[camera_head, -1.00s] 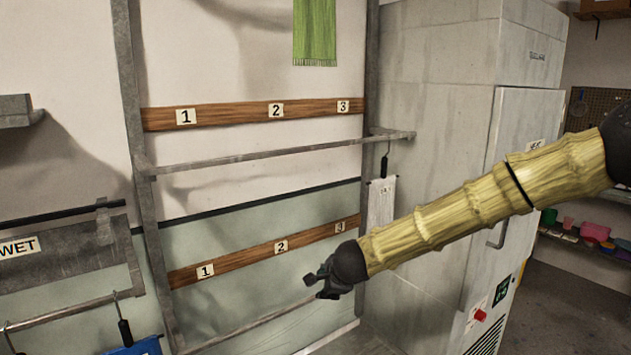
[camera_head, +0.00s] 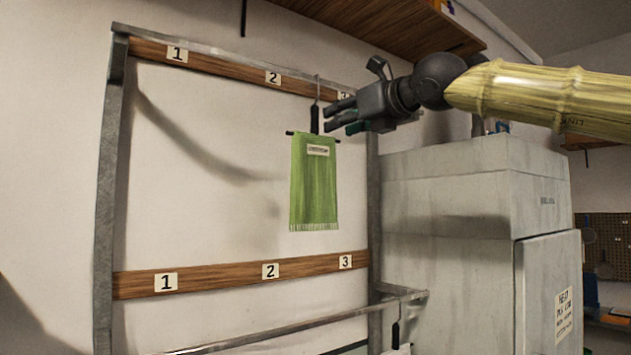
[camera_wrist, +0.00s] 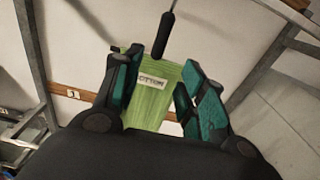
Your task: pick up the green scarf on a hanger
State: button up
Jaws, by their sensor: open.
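The green scarf (camera_head: 314,190) hangs from a dark hanger with a black grip (camera_head: 314,120) on the top rail, between the labels 2 and 3. It has a pale label near its top and a fringe below. My gripper (camera_head: 332,113) is open, just right of the hanger's black grip, pointing left at about its height. In the wrist view the scarf (camera_wrist: 152,95) shows between the two open fingers (camera_wrist: 160,85), with its label facing me. The black grip (camera_wrist: 163,35) rises beyond the fingertips. I cannot tell whether a finger touches it.
The metal rack has a numbered top board (camera_head: 220,75) and a lower numbered board (camera_head: 220,277). A large grey cabinet (camera_head: 450,210) stands at the right. A wooden shelf (camera_head: 390,25) overhangs above my arm. The wall left of the scarf is clear.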

aim_at(318, 121)
jog(key=shift+y, duration=0.3)
jog(key=w+a+r+p, duration=0.1)
jog(key=w+a+r, duration=0.1)
jog(key=w, duration=0.1)
jog(key=shift+a+r+p, duration=0.2)
jog(key=shift+r+p, duration=0.05)
jog(key=shift+p, duration=0.1)
jog(key=shift+f+p+x, duration=0.2)
jog(key=shift+p+x, duration=0.45)
jog(key=shift+x, duration=0.95)
jog(key=shift+f+p+x, duration=0.15)
jog(key=shift+p+x, duration=0.45)
jog(key=shift+x, duration=1.05)
jog(key=shift+s+d, duration=0.15)
jog(key=shift+s, duration=0.05)
jog(key=shift+c, duration=0.2)
jog(key=c, duration=0.4)
grip_shut()
